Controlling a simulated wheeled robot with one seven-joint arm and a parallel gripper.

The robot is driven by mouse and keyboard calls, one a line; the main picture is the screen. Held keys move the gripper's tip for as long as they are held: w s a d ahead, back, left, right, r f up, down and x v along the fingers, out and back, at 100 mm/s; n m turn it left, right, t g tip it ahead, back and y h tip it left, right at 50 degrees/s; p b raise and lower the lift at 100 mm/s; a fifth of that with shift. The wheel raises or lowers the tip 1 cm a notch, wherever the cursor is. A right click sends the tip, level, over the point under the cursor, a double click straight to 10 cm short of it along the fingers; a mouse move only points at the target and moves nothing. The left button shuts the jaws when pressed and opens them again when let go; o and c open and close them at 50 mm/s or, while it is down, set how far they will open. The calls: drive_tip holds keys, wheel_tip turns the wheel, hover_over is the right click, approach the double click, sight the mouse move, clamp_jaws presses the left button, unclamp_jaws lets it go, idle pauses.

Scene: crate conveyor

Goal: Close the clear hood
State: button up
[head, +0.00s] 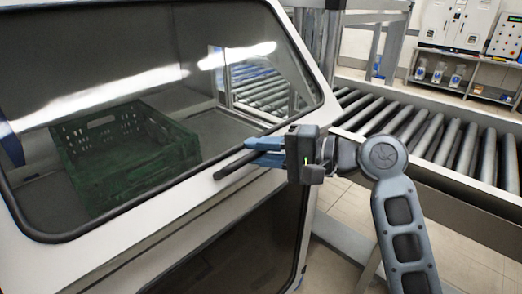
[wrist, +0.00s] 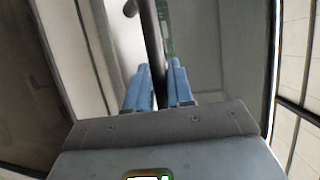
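The clear hood (head: 120,235) is a white-framed cover with a large see-through window, filling the left of the head view. Its slanted lower edge lies above a dark lower panel; I cannot tell whether there is a gap under it. A black bar handle (head: 232,167) runs along the lower frame and also shows in the wrist view (wrist: 152,35). My gripper (head: 255,152) is at the right end of the handle, its blue fingers on either side of the bar. In the wrist view the fingers (wrist: 159,72) are close together with the bar between them.
A green crate (head: 120,150) stands behind the window. A roller conveyor (head: 430,140) runs off to the right, and more rollers show through the window. A shelf (head: 465,88) with jars stands at the back right. Tiled floor (head: 335,265) is free below my arm.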

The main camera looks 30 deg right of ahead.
clamp_jaws()
drive_tip(key=shift+w+f+b, duration=0.2)
drive_tip(key=shift+f+b, duration=0.3)
drive_tip(key=shift+b, duration=0.1)
drive_tip(key=shift+t+y, duration=0.4)
drive_tip(key=shift+t, duration=0.2)
drive_tip(key=w+f+b, duration=0.1)
drive_tip(key=b, duration=0.1)
drive_tip(key=w+a+f+b, duration=0.1)
drive_tip(key=b, duration=0.1)
drive_tip(key=shift+w+f, duration=0.35)
drive_tip(key=shift+w, duration=0.05)
drive_tip(key=shift+o, duration=2.3)
unclamp_jaws()
drive_tip(key=shift+f, duration=0.1)
drive_tip(key=v, duration=0.7)
drive_tip(key=shift+s+d+b, duration=0.3)
drive_tip(key=shift+b, duration=0.15)
